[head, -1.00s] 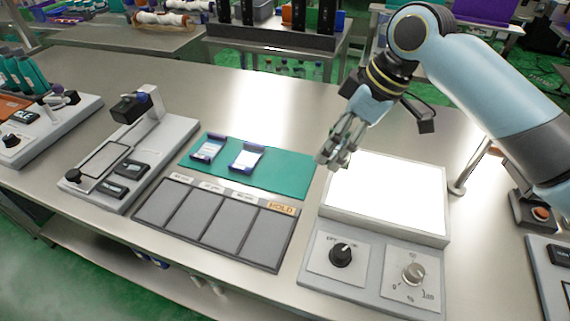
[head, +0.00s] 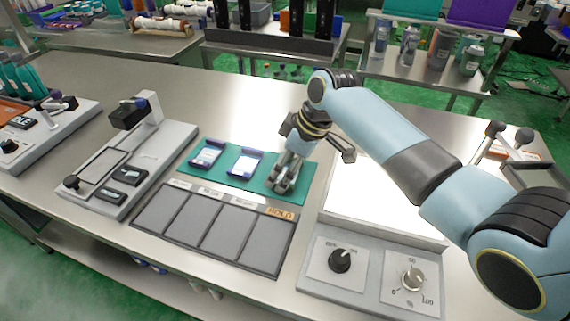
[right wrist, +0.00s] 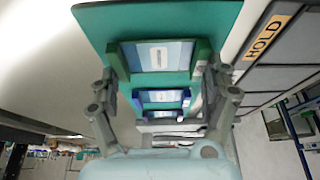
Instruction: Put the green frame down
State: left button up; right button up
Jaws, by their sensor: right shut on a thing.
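My right gripper (head: 283,182) is low over the right end of the green mat (head: 225,178). In the right wrist view its fingers (right wrist: 160,78) are on either side of the green frame (right wrist: 117,60), which has a pale blue, labelled panel inside. The gripper is shut on this frame, against the mat behind it. I cannot tell whether the frame touches the mat. In the head view the gripper hides the frame. Two blue-purple frames (head: 207,154) (head: 244,164) lie on the mat to the left. My left gripper is not in view.
A grey tray with several slots and a HOLD label (head: 282,213) lies in front of the mat. A light box with knobs (head: 340,262) stands to the right. A press-like device (head: 129,172) stands to the left. Bare table lies behind the mat.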

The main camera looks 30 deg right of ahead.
jog(key=o, duration=1.1)
jog(key=v, duration=1.2)
jog(key=shift+p, duration=0.3)
